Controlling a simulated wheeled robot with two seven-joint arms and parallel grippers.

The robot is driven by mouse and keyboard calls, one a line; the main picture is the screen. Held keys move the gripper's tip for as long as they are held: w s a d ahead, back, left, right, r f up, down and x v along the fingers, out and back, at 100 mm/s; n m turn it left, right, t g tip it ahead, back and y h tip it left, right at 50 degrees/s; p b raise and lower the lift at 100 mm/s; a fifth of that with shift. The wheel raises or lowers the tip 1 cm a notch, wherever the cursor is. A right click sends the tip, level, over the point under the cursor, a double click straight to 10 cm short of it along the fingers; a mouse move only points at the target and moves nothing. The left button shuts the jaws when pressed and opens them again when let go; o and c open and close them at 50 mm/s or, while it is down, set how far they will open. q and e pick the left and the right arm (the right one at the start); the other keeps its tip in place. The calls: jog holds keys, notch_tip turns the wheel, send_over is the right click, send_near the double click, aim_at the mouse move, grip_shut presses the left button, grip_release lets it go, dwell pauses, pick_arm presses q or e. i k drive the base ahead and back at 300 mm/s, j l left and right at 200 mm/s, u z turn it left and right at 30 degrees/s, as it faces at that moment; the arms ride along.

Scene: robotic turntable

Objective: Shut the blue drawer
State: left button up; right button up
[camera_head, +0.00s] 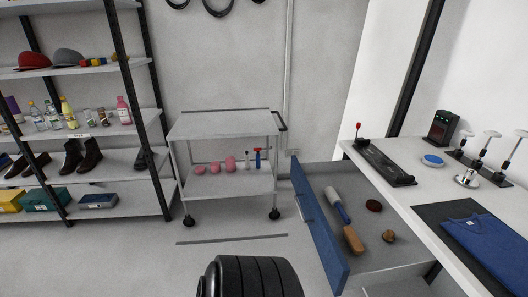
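The blue drawer (317,229) is pulled out from under the white counter on the right, its blue front facing left. A handle (307,200) shows on the front. Inside lie a tool with a blue and white handle and a tan end (344,219), a dark red round item (374,205) and a small brown item (389,236).
A grey wheeled cart (224,125) is behind. Shelves (120,131) stand at left. The counter (405,196) bears a folded blue shirt (490,243).

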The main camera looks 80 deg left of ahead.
aim_at(381, 262)
jog(key=u, duration=2.1)
